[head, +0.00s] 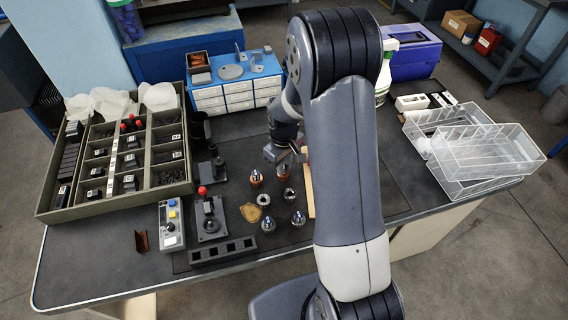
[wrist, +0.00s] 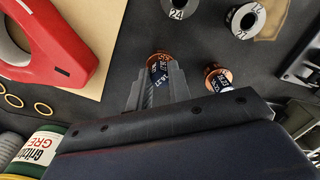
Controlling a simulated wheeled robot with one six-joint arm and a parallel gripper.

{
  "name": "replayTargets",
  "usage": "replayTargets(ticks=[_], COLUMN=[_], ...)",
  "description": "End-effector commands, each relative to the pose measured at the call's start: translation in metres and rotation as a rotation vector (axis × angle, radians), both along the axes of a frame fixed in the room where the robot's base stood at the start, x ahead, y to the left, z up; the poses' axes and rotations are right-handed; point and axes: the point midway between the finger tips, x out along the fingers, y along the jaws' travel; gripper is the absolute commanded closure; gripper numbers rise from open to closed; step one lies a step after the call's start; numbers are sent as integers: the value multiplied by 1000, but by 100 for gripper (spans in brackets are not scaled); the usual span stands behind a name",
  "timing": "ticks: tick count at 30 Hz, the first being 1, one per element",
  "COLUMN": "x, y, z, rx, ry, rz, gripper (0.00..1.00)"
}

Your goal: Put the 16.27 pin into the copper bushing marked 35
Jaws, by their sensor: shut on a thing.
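My gripper (wrist: 156,88) is shut on a dark-labelled pin (wrist: 158,76) that reads about 16.27 in the wrist view. A copper bushing (wrist: 160,57) shows at the pin's far end, in line with it; its mark looks like 35 but is small. I cannot tell whether the pin is inside the bushing or just above it. A second copper bushing (wrist: 215,72) stands to the right, with a dark-labelled pin at it. In the head view my gripper (head: 284,153) is low over the bench, partly hidden by my arm, and a copper bushing (head: 256,178) stands left of it.
Steel rings, one marked 24 (wrist: 177,8) and another (wrist: 244,20), stand nearby. A red tool (wrist: 60,40) lies on a pale board at the left of the wrist view.

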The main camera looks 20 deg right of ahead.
Motion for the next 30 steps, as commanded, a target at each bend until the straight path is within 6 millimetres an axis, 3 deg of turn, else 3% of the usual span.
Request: replayTargets(ticks=[4,5,14,23,30], x=[0,0,0,0,1], y=[0,0,0,0,0], z=[0,0,0,3,38], rx=[0,0,0,0,0], ry=[0,0,0,0,-6], rz=[0,0,0,0,0], gripper=[100,80,56,56,56])
